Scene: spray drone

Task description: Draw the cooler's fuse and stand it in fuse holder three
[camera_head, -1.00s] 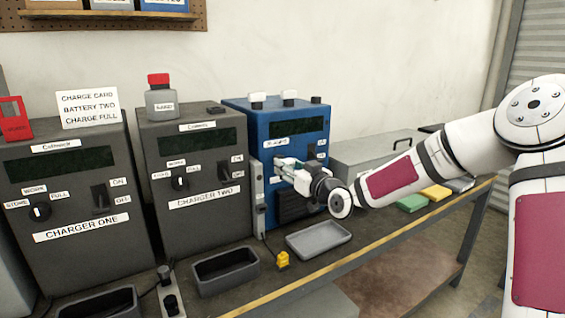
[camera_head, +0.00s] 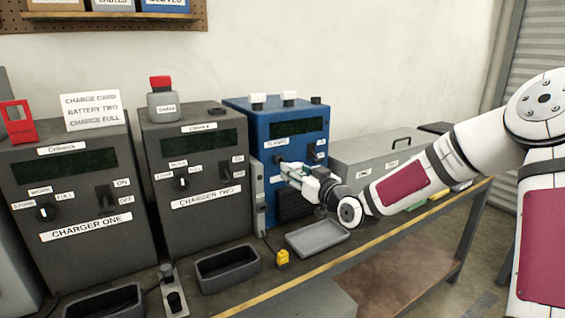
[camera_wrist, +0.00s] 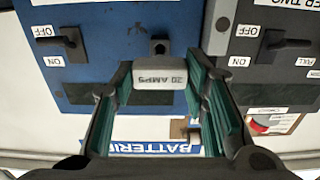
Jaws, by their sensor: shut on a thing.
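My gripper (camera_wrist: 160,82) is shut on a pale fuse (camera_wrist: 160,77) marked "20 AMPS", held between the green-padded fingertips in the wrist view. Behind it, a small black square fitting (camera_wrist: 159,47) shows on the blue unit's face. I cannot tell whether the fuse still touches it. In the head view my gripper (camera_head: 296,171) is in front of the blue unit (camera_head: 262,124), and the fuse is too small to make out. No fuse holder marked three is legible.
Charger two (camera_head: 196,219) and charger one (camera_head: 85,254) stand left of the blue unit. A grey tray (camera_head: 317,240), a black bin (camera_head: 228,270) and a yellow object (camera_head: 283,258) lie on the bench in front. A grey case (camera_head: 375,150) stands at right.

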